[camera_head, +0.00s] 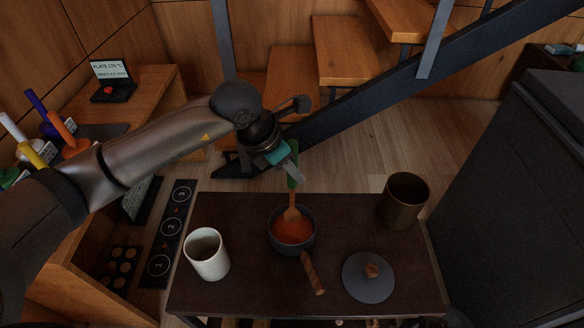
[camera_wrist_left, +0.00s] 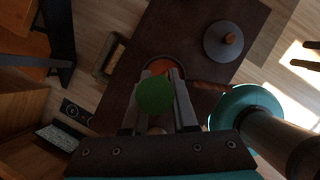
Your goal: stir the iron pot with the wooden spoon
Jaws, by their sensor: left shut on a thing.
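A small dark iron pot (camera_head: 309,244) with orange-red contents stands on the dark table, its wooden handle (camera_head: 313,275) pointing toward the front. The wooden spoon (camera_head: 291,214) stands nearly upright with its lower end in the orange-red contents. My left gripper (camera_head: 292,172) is above the pot, shut on the spoon's green upper part. In the left wrist view, the round green end (camera_wrist_left: 155,95) of the spoon is between the fingers and hides part of the pot. The spoon's tip is hidden in the contents. My right gripper is not in view.
On the dark table (camera_head: 240,292), a white cup (camera_head: 207,256) stands left of the pot. A brown vessel (camera_head: 405,200) stands at the back right, and a dark round lid (camera_head: 368,285) with a wooden knob lies at the front right. Wooden stairs (camera_head: 345,63) rise behind.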

